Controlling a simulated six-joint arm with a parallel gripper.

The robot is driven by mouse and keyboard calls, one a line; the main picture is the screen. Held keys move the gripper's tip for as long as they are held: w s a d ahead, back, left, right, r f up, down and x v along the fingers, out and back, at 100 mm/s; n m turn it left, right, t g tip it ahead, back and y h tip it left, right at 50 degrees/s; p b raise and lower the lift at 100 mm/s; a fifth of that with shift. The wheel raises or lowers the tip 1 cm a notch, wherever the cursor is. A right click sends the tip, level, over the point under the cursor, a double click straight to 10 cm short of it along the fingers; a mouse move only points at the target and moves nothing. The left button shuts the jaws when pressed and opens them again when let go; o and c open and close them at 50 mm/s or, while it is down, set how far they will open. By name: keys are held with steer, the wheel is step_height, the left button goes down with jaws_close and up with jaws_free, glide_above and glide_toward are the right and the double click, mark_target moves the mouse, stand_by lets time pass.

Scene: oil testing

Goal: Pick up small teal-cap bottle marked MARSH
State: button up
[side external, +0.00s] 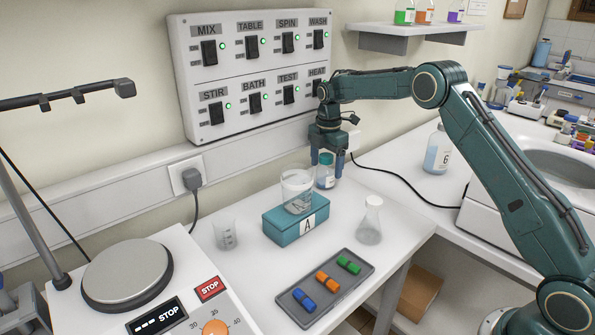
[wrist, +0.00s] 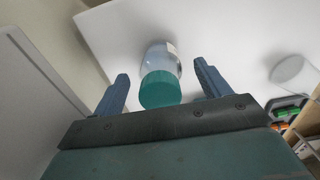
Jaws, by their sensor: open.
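A small clear bottle with a teal cap (side external: 325,172) stands on the white table near the wall, behind the teal box. In the wrist view its teal cap (wrist: 160,90) and clear body show between my fingers; its label is turned away and cannot be read. My gripper (side external: 328,160) is open and points down over the bottle, with a finger on each side of it. The wrist view also shows my open gripper (wrist: 160,92), with gaps between the bottle and both fingers.
A teal box marked A (side external: 284,232) holding a glass beaker (side external: 297,190) stands just in front of the bottle. A flask (side external: 370,222), a small beaker (side external: 225,234) and a dark tray (side external: 308,304) with coloured pieces are nearby. A switch panel (side external: 270,120) is on the wall behind.

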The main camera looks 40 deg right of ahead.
steer(key=shift+f, duration=1.1)
steer(key=shift+c, duration=0.3)
steer(key=shift+r, duration=0.1)
steer(key=c, duration=1.1)
steer(key=shift+c, duration=0.2)
steer(key=shift+r, duration=0.15)
steer(key=shift+s+r, duration=0.2)
steer(key=shift+r, duration=0.3)
step_height(320, 180, up, 6)
steer(key=shift+f, duration=0.15)
steer(key=s, duration=1.9)
steer(key=shift+s, duration=0.3)
